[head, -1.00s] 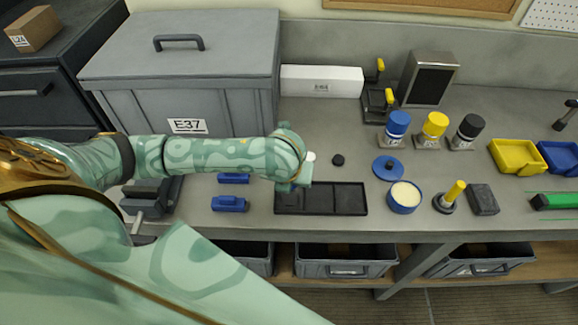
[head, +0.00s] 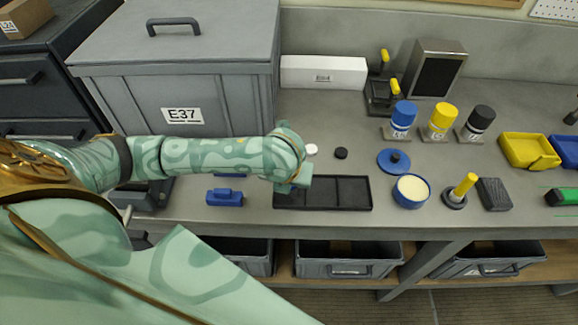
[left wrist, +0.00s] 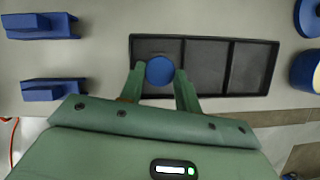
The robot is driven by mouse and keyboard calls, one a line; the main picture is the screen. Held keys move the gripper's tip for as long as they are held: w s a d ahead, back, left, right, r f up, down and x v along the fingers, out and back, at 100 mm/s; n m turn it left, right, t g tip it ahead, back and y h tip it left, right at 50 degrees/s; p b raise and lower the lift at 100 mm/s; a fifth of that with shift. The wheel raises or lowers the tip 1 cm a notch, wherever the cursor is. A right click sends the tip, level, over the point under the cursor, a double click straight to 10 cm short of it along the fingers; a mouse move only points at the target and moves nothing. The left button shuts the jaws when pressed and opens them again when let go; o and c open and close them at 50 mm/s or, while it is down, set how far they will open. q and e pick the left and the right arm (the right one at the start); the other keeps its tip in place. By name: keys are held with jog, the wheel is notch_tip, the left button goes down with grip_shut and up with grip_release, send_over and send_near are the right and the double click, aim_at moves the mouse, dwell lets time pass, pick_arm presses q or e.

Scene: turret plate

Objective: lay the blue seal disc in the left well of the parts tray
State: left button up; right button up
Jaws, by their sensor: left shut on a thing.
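The black parts tray (head: 371,194) lies on the bench with three wells in a row; it also shows in the left wrist view (left wrist: 204,38). My left gripper (head: 290,188) is over the tray's left end. In the left wrist view its two green fingers (left wrist: 160,72) are shut on the blue seal disc (left wrist: 160,70), one on each side. The disc shows over the left well; its height above the well floor cannot be told. The disc is hidden by the hand in the head view. My right gripper is not in view.
A white disc (head: 311,149) and a black disc (head: 340,153) lie behind the tray. A blue block (head: 225,198) is left of it. A blue tub (head: 411,192) and its lid (head: 394,161) stand to the right. A large grey case (head: 180,80) stands behind my left arm.

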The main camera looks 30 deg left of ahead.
pick_arm(q)
jog(key=shift+f, duration=0.15)
jog(key=shift+f, duration=0.75)
jog(key=shift+f, duration=0.35)
dwell(0.6)
jog(key=shift+f+p, duration=0.3)
jog(key=shift+p, duration=0.1)
dwell(0.6)
jog(key=o, duration=1)
jog(key=shift+r, duration=0.1)
